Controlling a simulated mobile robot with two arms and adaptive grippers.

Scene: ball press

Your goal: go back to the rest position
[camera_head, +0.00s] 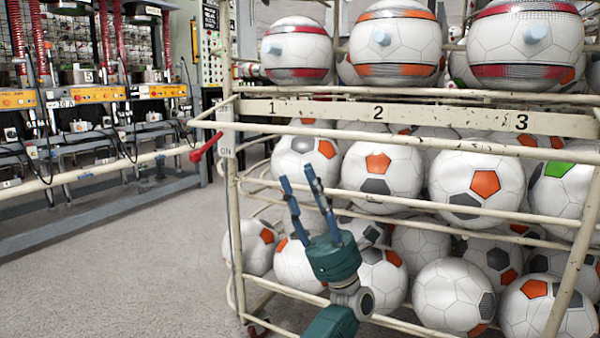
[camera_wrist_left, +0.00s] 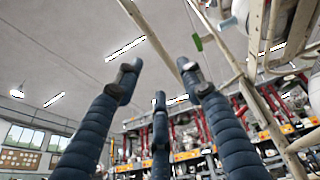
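My left gripper (camera_head: 297,175) is in front of the ball rack, its blue fingers pointing up. The fingers stand apart with nothing between them. In the left wrist view its fingers (camera_wrist_left: 160,85) are spread and empty, with the ceiling behind them. The gripper covers part of the balls on the lower shelves. In the head view, I cannot tell whether it touches the rack. My right gripper is in neither view.
The cream rack (camera_head: 330,133) holds several soccer balls; three upper ones sit above labels 1, 2 and 3. A red-handled lever (camera_head: 206,147) juts from its left side beside an "ON" label. Machines (camera_head: 90,95) stand at the left. Grey floor (camera_head: 140,265) there is clear.

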